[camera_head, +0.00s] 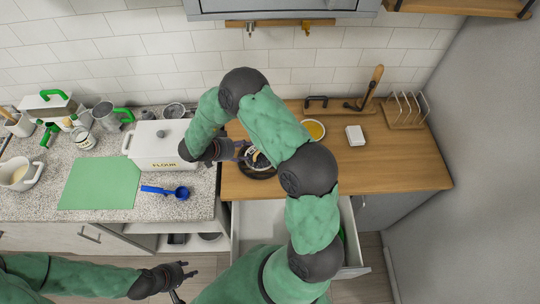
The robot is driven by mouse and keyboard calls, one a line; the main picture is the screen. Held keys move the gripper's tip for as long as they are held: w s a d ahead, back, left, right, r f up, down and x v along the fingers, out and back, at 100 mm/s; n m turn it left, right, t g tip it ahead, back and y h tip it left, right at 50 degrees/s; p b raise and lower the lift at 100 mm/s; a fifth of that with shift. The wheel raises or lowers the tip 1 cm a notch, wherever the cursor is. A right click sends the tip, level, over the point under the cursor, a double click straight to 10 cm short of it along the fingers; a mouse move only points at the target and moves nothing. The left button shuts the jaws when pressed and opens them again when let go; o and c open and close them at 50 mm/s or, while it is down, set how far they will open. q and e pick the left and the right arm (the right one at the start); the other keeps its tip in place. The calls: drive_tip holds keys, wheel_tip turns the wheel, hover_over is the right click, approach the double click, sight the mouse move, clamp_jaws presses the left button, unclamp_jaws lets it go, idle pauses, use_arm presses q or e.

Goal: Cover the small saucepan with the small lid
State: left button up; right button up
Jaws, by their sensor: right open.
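A dark round pan-like vessel (262,174) sits on the left part of the wooden counter, mostly behind my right arm. Something pale and dark-patterned shows within its rim; I cannot tell whether this is the small saucepan, the lid or something else. My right gripper (238,151) is open just left of and above it, with its fingers pointing right; whether it touches is hidden. My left gripper (184,281) is low in front of the cabinets, away from the counter, and looks open and empty. No separate small lid can be clearly made out.
A white flour box (157,150) stands left of my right gripper. A blue scoop (165,191) and a green mat (100,183) lie on the speckled counter. A yellow-filled bowl (313,130), white block (355,135) and rack (406,112) stand at right. An open drawer (350,235) juts out below.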

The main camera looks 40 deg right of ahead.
sight(260, 154)
drive_tip(key=x, duration=0.6)
drive_tip(key=shift+s+a+f+x, duration=0.1)
drive_tip(key=shift+s+x, duration=0.05)
drive_tip(key=shift+x, duration=1.2)
drive_tip(key=shift+s+a+f+x, duration=0.1)
drive_tip(key=shift+a+x, duration=0.05)
drive_tip(key=shift+x, duration=1.15)
clamp_jaws()
